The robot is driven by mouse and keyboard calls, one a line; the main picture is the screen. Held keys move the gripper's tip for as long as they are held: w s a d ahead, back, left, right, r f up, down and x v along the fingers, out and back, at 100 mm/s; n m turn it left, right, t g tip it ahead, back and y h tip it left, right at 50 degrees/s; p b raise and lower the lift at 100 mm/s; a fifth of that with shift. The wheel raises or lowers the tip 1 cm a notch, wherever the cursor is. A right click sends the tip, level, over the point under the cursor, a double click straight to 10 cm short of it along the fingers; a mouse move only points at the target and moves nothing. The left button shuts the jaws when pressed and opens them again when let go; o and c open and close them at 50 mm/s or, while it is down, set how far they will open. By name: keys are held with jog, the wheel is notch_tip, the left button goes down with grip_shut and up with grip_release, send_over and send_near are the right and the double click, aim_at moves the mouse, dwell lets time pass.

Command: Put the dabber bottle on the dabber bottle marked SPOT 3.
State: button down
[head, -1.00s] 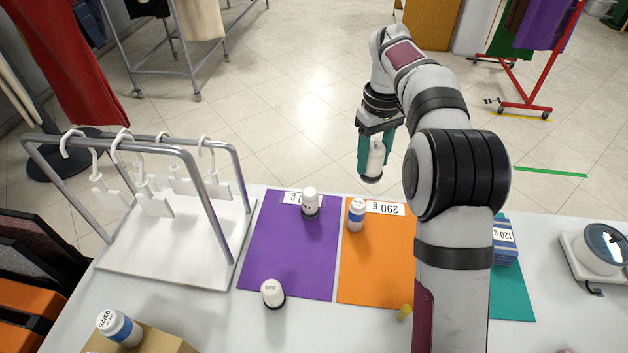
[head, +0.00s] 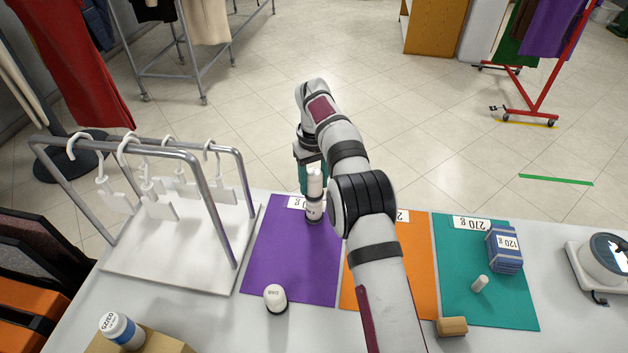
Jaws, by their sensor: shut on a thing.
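My gripper (head: 312,180) is shut on a white dabber bottle (head: 315,184) with a dark base, held upright. The held bottle is directly over another white dabber bottle (head: 314,211), which stands on the purple mat (head: 285,262) near its far edge. The two line up closely in the head view; I cannot tell whether they touch. The SPOT marking is too small to read. A third white bottle with a dark base (head: 275,297) stands at the purple mat's front edge.
A hanger rack (head: 190,165) stands to the left. A blue-labelled bottle (head: 121,331) is on a box at front left. My arm covers much of the orange mat (head: 421,275).

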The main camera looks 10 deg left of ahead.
jog(key=shift+f, duration=0.15)
jog(key=shift+c, duration=1.5)
grip_release()
